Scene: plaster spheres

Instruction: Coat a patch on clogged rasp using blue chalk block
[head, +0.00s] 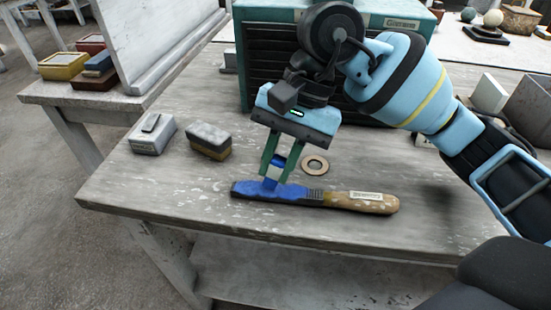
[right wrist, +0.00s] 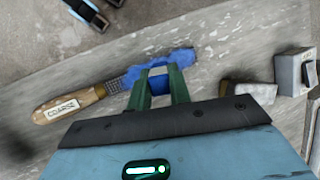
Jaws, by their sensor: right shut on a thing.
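The rasp (head: 315,196) lies flat on the worn table, its wooden handle to the right with a label on it. Its left part is covered in blue, and a strip of bare metal shows near the handle. It also shows in the right wrist view (right wrist: 112,86), where the label reads "COARSE". My right gripper (head: 273,178) is shut on the blue chalk block (head: 271,183), right over the blue-coated part of the rasp. The chalk's lower end appears to touch the rasp. In the right wrist view, the gripper (right wrist: 160,75) hides part of the block. My left gripper is not in view.
A brush-like block (head: 209,141) and a grey box (head: 152,134) stand left of the rasp. A flat ring (head: 315,165) lies just behind it. A green cabinet (head: 255,85) stands at the back. The table's front edge (head: 200,225) is close; bare tabletop lies at right.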

